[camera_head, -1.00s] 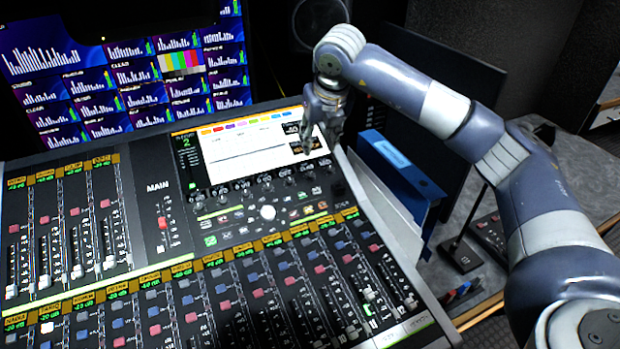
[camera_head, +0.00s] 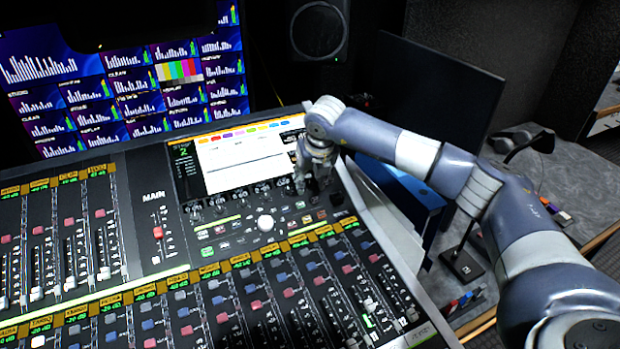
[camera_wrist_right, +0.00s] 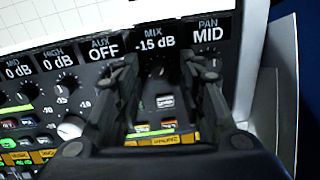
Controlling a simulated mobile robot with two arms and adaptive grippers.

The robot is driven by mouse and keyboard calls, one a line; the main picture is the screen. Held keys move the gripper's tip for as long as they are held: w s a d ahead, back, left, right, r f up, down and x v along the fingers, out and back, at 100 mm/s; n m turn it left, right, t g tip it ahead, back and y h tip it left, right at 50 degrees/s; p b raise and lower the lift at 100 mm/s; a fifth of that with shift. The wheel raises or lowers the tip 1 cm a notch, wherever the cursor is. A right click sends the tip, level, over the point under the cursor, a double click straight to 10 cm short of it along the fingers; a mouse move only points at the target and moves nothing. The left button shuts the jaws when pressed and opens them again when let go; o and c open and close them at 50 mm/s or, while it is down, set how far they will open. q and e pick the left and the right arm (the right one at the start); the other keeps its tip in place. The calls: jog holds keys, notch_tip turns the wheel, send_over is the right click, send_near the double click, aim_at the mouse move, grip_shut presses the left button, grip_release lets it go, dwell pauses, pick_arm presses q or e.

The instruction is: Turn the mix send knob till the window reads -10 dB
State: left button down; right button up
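The mix window (camera_wrist_right: 155,38) reads -15 dB in the right wrist view. The dark mix send knob (camera_wrist_right: 157,72) sits just below it, in the knob row of the mixing console (camera_head: 150,205). My right gripper (camera_wrist_right: 159,68) has one finger on each side of this knob, with a gap between fingers and knob. In the head view the right gripper (camera_head: 311,184) points down at the knob row below the console screen (camera_head: 240,158) and hides the knob there. My left gripper is not in view.
The pan window (camera_wrist_right: 208,32) reads MID, and the aux window (camera_wrist_right: 104,48) reads OFF, close beside the fingers. Faders cover the console's front. A blue binder (camera_head: 405,195) and a dark monitor (camera_head: 430,95) stand right of the console, near my right arm.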

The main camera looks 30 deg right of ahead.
jog(key=shift+w+f, duration=0.1)
jog(key=shift+f, duration=0.15)
grip_shut()
jog(key=shift+f+m+b, duration=0.1)
jog(key=shift+m+b, duration=1.05)
jog(key=shift+m, duration=0.25)
jog(key=shift+m+b, duration=0.7)
jog(key=shift+m, duration=0.7)
jog(key=shift+r, duration=0.2)
grip_release()
